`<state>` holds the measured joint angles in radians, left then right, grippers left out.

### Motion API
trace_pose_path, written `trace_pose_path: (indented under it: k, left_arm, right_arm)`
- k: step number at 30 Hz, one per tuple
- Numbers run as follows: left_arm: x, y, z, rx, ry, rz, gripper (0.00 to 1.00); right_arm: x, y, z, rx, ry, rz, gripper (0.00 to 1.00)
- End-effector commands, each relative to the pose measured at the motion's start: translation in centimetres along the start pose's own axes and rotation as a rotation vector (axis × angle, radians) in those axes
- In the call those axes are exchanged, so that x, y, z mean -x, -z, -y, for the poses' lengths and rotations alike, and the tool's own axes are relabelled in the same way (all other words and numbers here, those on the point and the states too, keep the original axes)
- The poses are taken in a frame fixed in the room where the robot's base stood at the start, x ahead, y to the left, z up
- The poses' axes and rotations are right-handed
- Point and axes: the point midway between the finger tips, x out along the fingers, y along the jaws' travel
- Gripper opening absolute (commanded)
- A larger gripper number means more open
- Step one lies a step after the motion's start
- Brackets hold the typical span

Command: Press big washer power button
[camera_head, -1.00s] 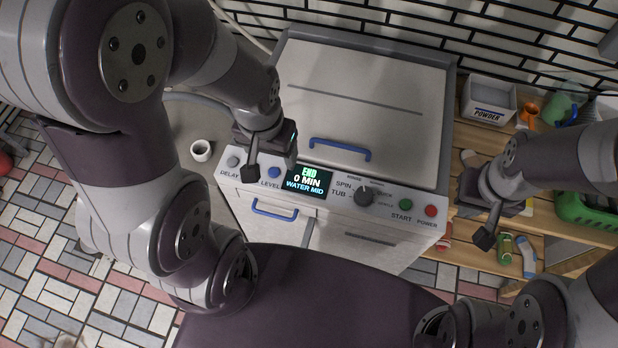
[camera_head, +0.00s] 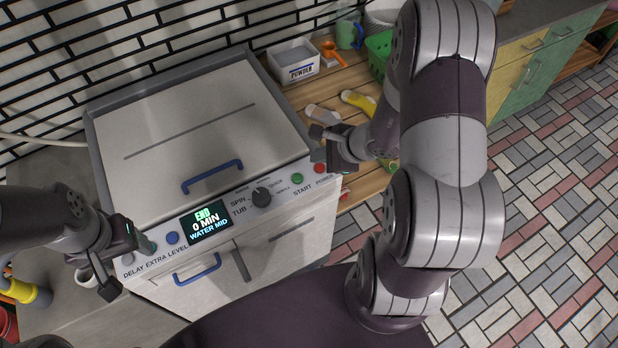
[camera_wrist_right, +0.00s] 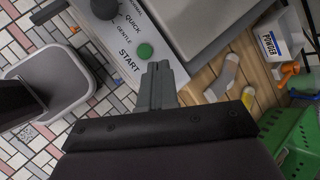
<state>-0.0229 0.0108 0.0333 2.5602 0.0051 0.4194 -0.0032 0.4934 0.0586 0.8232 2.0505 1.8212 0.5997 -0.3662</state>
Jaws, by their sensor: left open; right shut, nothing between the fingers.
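The big washer (camera_head: 190,140) has its lid closed and a sloped front panel. Its red power button (camera_head: 319,169) is at the panel's right end, beside the green start button (camera_head: 297,179). My right gripper (camera_head: 319,157) is shut and empty, with its tips right at the red button; I cannot tell whether they touch it. In the right wrist view, the shut fingers (camera_wrist_right: 158,72) point at the panel just right of the green button (camera_wrist_right: 145,51) and hide the red one. My left gripper (camera_head: 145,243) is open over the panel's left end.
The panel display (camera_head: 209,222) reads END, 0 MIN, WATER MID. A dark knob (camera_head: 261,196) and a blue button (camera_head: 172,238) are on the panel. A powder box (camera_head: 293,62), socks (camera_head: 357,101) and a green basket (camera_head: 380,50) are on the wooden shelf at right.

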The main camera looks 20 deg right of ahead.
Motion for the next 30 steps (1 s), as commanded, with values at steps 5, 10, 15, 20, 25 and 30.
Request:
trace_pose_path:
  k: [5, 10, 15, 20, 25, 30]
  left_arm:
    - [0.0, 0.0, 0.0, 0.000, 0.000, 0.000, 0.69]
    - [0.0, 0.0, 0.0, 0.000, 0.000, 0.000, 0.69]
    - [0.0, 0.0, 0.0, 0.000, 0.000, 0.000, 0.69]
    - [-0.1, 0.0, 0.0, 0.000, 0.000, 0.000, 0.69]
    - [-0.8, -0.1, 0.0, 0.000, 0.000, 0.000, 0.69]
    - [-2.0, -0.2, 0.0, 0.000, 0.000, 0.000, 0.69]
  right_arm:
    - [-0.2, 1.3, 4.0, -0.134, 0.182, -0.032, 0.00]
    - [0.0, 1.4, 5.0, -0.121, 0.225, -0.040, 0.00]
    - [0.0, 1.4, 4.9, -0.118, 0.224, -0.040, 0.00]
    - [-0.2, 1.5, 4.8, -0.118, 0.223, -0.040, 0.00]
    - [-1.0, 2.0, 4.4, -0.117, 0.222, -0.040, 0.00]
    - [-2.6, 3.0, 3.5, -0.118, 0.221, -0.040, 0.00]
